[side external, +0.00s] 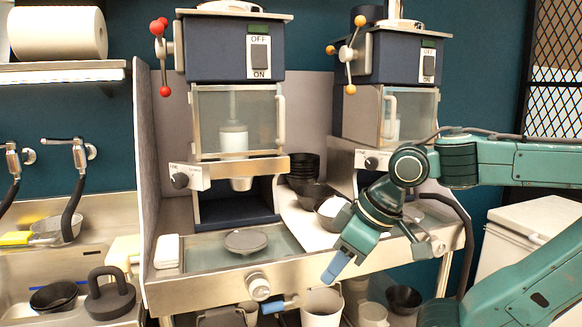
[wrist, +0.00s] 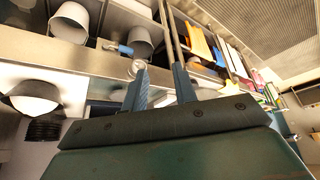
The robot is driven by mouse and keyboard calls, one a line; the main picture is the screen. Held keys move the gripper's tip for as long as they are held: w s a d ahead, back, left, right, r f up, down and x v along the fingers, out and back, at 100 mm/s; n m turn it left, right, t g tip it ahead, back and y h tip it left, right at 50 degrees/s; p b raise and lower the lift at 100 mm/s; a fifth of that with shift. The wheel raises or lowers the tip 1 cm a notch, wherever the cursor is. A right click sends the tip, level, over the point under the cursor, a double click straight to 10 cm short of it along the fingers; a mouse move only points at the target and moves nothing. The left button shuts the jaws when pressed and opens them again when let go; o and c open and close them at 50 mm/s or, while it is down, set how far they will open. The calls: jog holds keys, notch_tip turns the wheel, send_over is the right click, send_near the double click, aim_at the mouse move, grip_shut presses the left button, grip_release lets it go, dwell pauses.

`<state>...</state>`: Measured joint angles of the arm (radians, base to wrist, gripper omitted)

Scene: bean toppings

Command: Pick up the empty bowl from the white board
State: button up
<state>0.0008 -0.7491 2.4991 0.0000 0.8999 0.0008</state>
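My gripper (side external: 337,266) points down at the front edge of the counter, right of centre in the side view. In the wrist view its two blue fingers (wrist: 162,84) stand apart with nothing between them. A dark bowl (side external: 309,194) sits on the white board (side external: 290,211) between the two machines; its inside is too small to judge. Beside it, close behind my gripper, a bowl (side external: 333,208) shows white inside, partly covered by my wrist. A stack of black bowls (side external: 303,166) stands behind them. The gripper touches none of these.
A white bin (side external: 322,306) stands below the counter edge. Another black bowl (side external: 404,298) is low at right. A sink with a dark pan (side external: 54,296) is at left. The machines (side external: 236,75) rise behind.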

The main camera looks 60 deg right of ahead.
jog(key=w+d+r+m+h, duration=0.1)
jog(key=w+d+r+m, duration=0.4)
jog(key=w+d, duration=0.3)
jog(key=m+g+h, duration=0.1)
jog(key=m+h, duration=0.3)
jog(key=m, duration=1)
send_over(332, 197)
jog(key=s+a, duration=0.5)
jog(key=f, duration=0.2)
jog(key=x, duration=0.8)
jog(key=shift+d+f, duration=0.15)
jog(key=shift+f, duration=0.05)
jog(key=shift+w+f, duration=0.15)
jog(key=shift+w, duration=0.05)
jog(key=shift+x, duration=2.45)
jog(key=shift+c, duration=0.2)
